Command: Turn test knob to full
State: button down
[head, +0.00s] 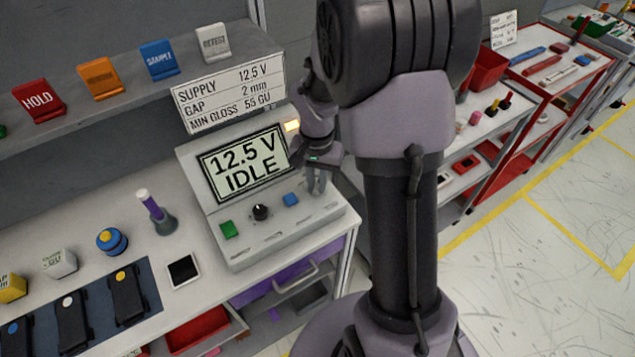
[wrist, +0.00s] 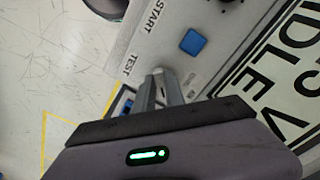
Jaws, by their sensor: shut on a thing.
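The test console (head: 280,225) stands on the bench, and its display (head: 243,163) reads 12.5 V IDLE. My gripper (head: 316,188) points down at the right end of the console's control panel. In the wrist view, my gripper's fingers (wrist: 163,88) are closed together beside the printed TEST label (wrist: 130,63). They are shut on the test knob there, which the fingers almost wholly hide; its turn position cannot be read. A blue button (head: 291,199) sits left of the gripper, and it also shows in the wrist view (wrist: 194,41) near the START label.
A black knob (head: 261,212) and a green button (head: 229,229) sit further left on the panel. A sign (head: 230,95) stands above the display. A purple-handled tool (head: 152,208) and a small dark-screened device (head: 183,270) are left of the console. Floor is open at right.

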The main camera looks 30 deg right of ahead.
aim_at(317, 186)
jog(key=shift+w+r+m, duration=0.1)
jog(key=shift+m, duration=0.3)
jog(key=c, duration=1.4)
grip_release()
notch_tip(317, 186, up, 17)
jog(key=p, duration=0.5)
jog(key=shift+r+p, duration=0.15)
jog(key=shift+p, duration=0.25)
jog(key=s+a+n+t+y+b, duration=0.2)
jog(key=s+a+n+t+b, duration=0.3)
jog(key=s+a, duration=1)
jog(key=s+b, duration=0.2)
jog(key=b, duration=0.1)
jog(key=shift+a+t, duration=0.25)
jog(key=shift+t, duration=0.15)
